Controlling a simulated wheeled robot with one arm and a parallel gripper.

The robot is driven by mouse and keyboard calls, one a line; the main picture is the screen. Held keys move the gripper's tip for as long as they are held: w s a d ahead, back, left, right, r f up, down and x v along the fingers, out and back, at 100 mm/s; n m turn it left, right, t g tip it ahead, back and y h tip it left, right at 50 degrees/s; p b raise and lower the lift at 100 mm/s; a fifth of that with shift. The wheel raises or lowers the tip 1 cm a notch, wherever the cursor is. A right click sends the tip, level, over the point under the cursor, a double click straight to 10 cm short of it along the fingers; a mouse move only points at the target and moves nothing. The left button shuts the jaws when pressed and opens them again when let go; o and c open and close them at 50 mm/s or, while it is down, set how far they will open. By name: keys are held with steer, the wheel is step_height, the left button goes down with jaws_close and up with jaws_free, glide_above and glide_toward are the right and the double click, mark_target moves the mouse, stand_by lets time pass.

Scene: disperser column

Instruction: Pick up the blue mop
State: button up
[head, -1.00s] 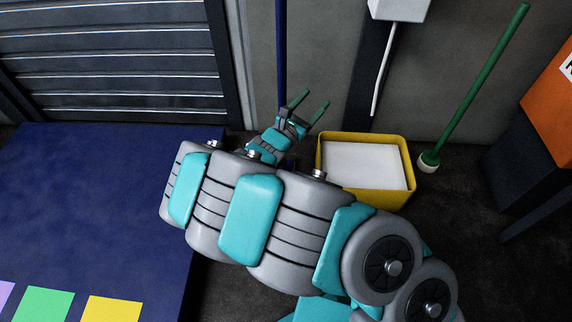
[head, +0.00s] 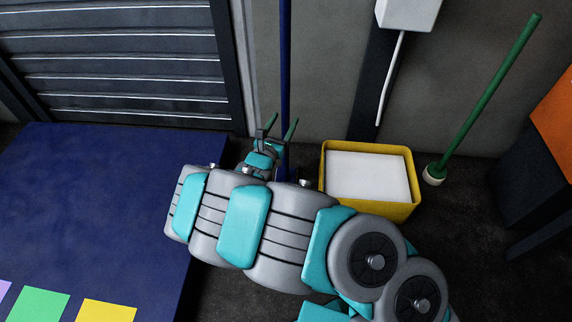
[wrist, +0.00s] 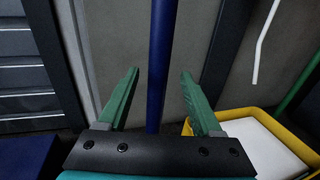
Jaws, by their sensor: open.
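The blue mop shows as an upright dark blue pole (head: 285,60) by the back wall in the head view. Its lower end is hidden behind my arm. My gripper (head: 281,122) is open, with its green fingers at the pole. I cannot tell how deep the pole sits between the fingers.
A yellow bin (head: 370,205) with a white top surface stands right of the pole. A green-handled tool (head: 487,95) leans on the wall further right. A blue platform (head: 100,210) is at the left, and a white wall box (head: 408,14) with a cable hangs above the bin.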

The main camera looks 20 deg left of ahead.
steer(key=w, duration=0.5)
steer(key=shift+w, duration=0.3)
jaws_close()
stand_by(0.4)
